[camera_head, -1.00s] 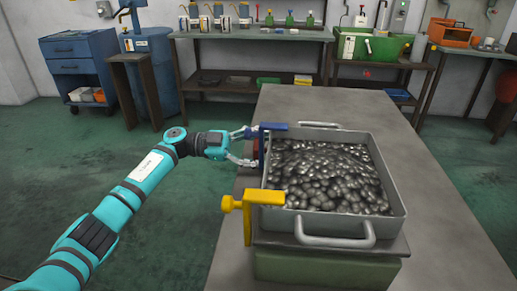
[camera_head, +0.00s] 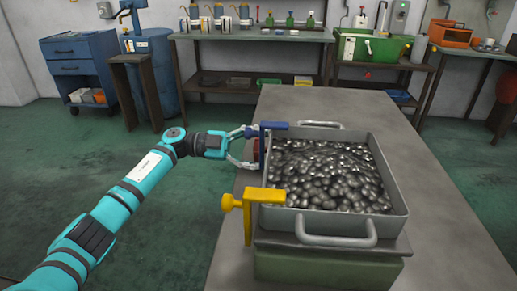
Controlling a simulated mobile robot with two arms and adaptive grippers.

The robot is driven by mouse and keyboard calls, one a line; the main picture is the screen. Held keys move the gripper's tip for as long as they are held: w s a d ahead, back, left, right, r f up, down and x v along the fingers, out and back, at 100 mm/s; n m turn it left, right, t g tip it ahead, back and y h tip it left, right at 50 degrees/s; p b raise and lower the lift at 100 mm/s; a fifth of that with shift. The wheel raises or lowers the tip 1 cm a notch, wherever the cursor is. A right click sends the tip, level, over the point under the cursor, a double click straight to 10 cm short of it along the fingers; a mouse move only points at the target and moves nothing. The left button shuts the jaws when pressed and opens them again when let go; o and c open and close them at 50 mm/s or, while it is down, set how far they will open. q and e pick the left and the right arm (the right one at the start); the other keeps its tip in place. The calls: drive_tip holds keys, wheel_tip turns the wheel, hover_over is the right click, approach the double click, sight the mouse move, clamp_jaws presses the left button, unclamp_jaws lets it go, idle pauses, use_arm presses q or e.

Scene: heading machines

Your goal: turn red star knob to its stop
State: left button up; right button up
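The red star knob (camera_head: 255,150) shows only in part, as a dark red patch at the left side of the blue clamp (camera_head: 273,126), near the far left corner of the metal tray (camera_head: 400,213). My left gripper (camera_head: 252,149) comes in from the left, level with the knob. Its two fingers are spread, one above and one below the knob. I see no clear contact, and the clamp hides part of the knob and fingertips. My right gripper is not in view.
A yellow clamp (camera_head: 264,195) grips the tray's near left corner, its knob sticking out left. The tray holds many dark shiny metal parts (camera_head: 325,175) and sits on a green base (camera_head: 325,266) on the grey table (camera_head: 448,240). Open floor lies left.

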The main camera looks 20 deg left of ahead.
use_arm(q)
drive_tip(key=shift+o, duration=1.2)
drive_tip(key=shift+a, duration=0.1)
drive_tip(key=v, duration=1.2)
